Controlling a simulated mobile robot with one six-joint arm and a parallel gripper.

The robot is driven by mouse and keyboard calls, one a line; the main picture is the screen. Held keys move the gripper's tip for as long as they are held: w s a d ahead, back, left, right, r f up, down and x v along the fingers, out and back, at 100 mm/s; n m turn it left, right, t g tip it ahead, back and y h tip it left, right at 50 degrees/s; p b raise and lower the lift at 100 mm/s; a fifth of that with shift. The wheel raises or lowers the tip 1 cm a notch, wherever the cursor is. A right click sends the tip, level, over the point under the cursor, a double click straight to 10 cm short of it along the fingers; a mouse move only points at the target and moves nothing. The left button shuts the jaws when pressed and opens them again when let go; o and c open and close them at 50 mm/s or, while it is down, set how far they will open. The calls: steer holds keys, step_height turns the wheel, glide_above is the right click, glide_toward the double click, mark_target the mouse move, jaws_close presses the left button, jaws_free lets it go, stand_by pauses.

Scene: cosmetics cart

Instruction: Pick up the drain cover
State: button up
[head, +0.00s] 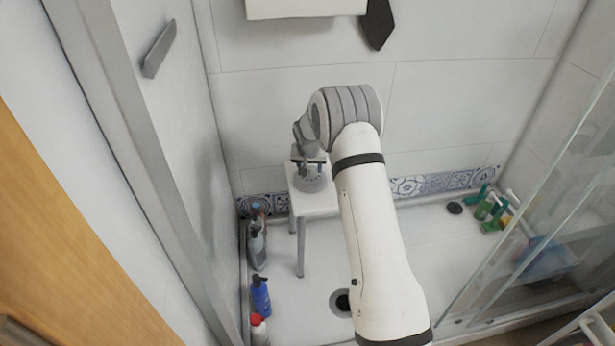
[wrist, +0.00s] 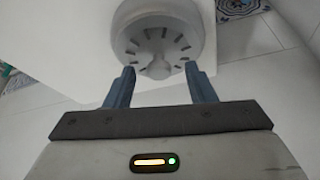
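A round pale grey slotted piece with a small central knob, which looks like the drain cover (head: 313,184), sits on the white stool (head: 325,202). In the wrist view the drain cover (wrist: 160,36) is just ahead of the fingertips, its slots spread around the knob. My gripper (head: 308,161) is over the stool. In the wrist view my gripper (wrist: 160,72) is open, with one blue-grey finger on each side of the knob. I see gaps between the fingers and the knob; contact with the rim cannot be told.
The shower floor has an open dark drain hole (head: 342,301) and a dark disc (head: 455,208). Bottles, one blue (head: 261,296), stand along the left wall. Green bottles (head: 488,209) stand at the right near the glass door (head: 545,200). A tiled wall is close behind the stool.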

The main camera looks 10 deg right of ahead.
jaws_close()
stand_by(0.3)
steer(key=shift+r, duration=0.1)
